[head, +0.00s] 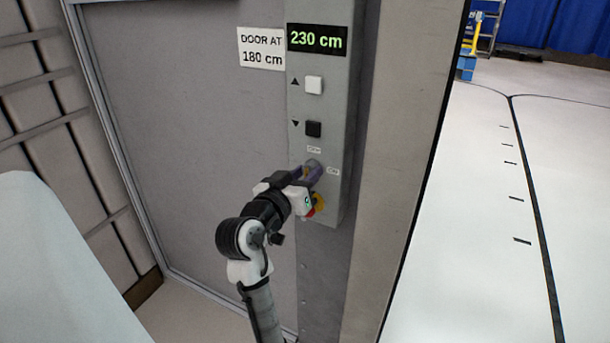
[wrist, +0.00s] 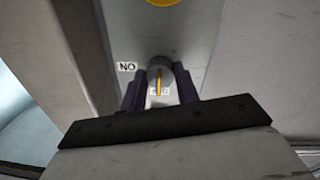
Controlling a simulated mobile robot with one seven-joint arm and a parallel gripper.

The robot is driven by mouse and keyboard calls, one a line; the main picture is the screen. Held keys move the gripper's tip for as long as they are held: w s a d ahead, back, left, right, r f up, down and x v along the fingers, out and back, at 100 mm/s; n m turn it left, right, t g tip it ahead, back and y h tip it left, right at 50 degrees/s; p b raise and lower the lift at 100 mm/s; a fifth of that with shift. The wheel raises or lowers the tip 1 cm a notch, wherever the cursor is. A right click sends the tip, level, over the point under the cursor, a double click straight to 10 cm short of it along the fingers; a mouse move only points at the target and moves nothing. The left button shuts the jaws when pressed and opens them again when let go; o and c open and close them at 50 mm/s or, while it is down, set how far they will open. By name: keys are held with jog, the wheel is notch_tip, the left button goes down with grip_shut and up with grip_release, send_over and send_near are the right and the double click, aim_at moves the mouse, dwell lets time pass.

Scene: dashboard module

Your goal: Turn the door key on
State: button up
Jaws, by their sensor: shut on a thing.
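The door key is a grey round knob with an orange line, on the grey control panel in the head view (head: 313,164). In the wrist view the key (wrist: 159,76) sits between the two dark purple fingers of my gripper (wrist: 160,92). My gripper (head: 311,174) is shut on the key from the front. The key's orange line runs straight up and down in the wrist view, toward a small, partly covered label (wrist: 159,91). The ON label (wrist: 127,66) appears upside down beside the key. In the head view it is right of the key (head: 333,170).
Above the key are a black down button (head: 313,129), a white up button (head: 314,85) and a display reading 230 cm (head: 317,39). A sign reads DOOR AT 180 cm (head: 262,49). A red and yellow button (head: 318,204) sits just below the key, partly behind my gripper.

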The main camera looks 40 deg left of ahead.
jog(key=shift+f+m+b, duration=0.15)
jog(key=shift+m+b, duration=0.15)
jog(key=shift+b, duration=0.15)
jog(key=m+b, duration=0.2)
jog(key=b, duration=0.1)
jog(key=shift+f+m, duration=0.1)
jog(key=shift+m, duration=0.3)
jog(key=m+b, duration=0.5)
jog(key=shift+b, duration=0.4)
jog(key=m+b, duration=0.3)
jog(key=m, duration=0.1)
jog(key=shift+m+g+b, duration=0.3)
jog(key=shift+b, duration=0.1)
jog(key=m+b, duration=0.3)
jog(key=m, duration=0.1)
jog(key=shift+r+y, duration=0.3)
jog(key=shift+m, duration=0.3)
jog(key=o, duration=1)
